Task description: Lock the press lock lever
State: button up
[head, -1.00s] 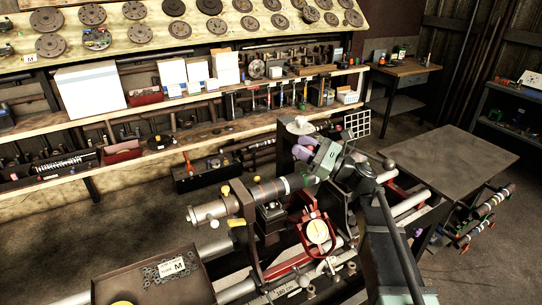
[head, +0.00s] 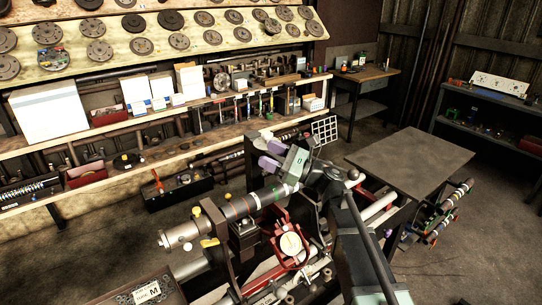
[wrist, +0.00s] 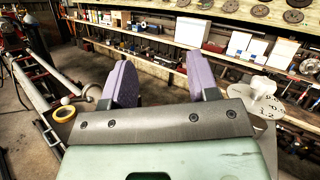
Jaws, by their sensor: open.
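My gripper (head: 272,155) is at the far end of the lathe and press assembly in the head view. Its two purple fingers are apart with nothing between them; they also show in the wrist view (wrist: 162,75). A shaft (head: 240,208) with coloured bands lies across the stand beside and below my gripper. I cannot tell for sure which part is the press lock lever.
A white numbered dial (wrist: 263,103) stands close to the right of my gripper. A round gauge (head: 290,244) in a red frame is below the shaft. A loaded shelf bench (head: 130,165) runs behind. A grey table (head: 412,160) and open floor are at right.

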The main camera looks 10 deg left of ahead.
notch_tip(320, 180, up, 18)
jog(key=p, duration=1.6)
jog(key=shift+f, duration=0.25)
